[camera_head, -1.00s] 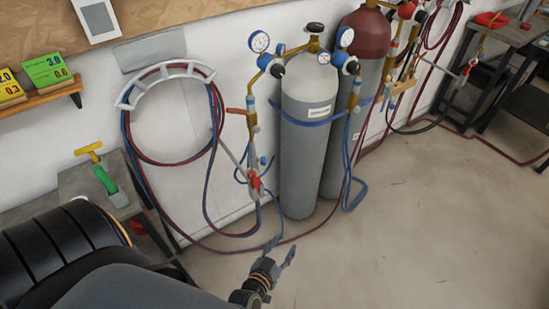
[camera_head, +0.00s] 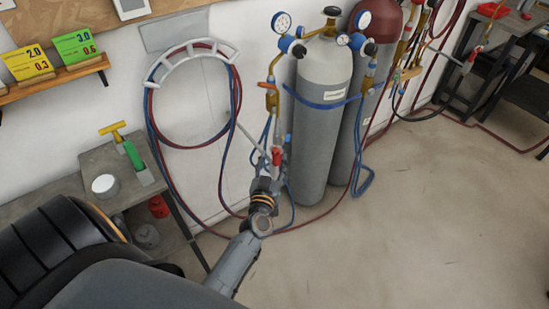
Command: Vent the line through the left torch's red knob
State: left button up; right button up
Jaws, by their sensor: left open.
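The left torch (camera_head: 272,100) hangs against the wall at the left of the grey gas cylinder (camera_head: 320,120). Its red knob (camera_head: 277,154) shows low on the torch, with a small blue part just above it. My left gripper (camera_head: 270,172) is open, pointing up and away from me, just below the red knob in the picture. Its fingers overlap the torch's lower end, and I cannot tell whether they touch it. The fingertips are small and partly merge with the torch and hoses behind. My right gripper is not in view.
Red and blue hoses (camera_head: 152,150) hang in loops from a white wall rack (camera_head: 192,62). A second, dark red-topped cylinder (camera_head: 386,25) stands behind the grey one. A bench (camera_head: 75,180) is at the left. The floor (camera_head: 420,220) at right is clear.

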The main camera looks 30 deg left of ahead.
pick_arm(q)
jog(key=shift+x, duration=1.25)
grip_shut()
jog(key=shift+n, duration=2.1)
grip_release()
jog(key=v, duration=1.2)
jog(key=shift+f, duration=0.2)
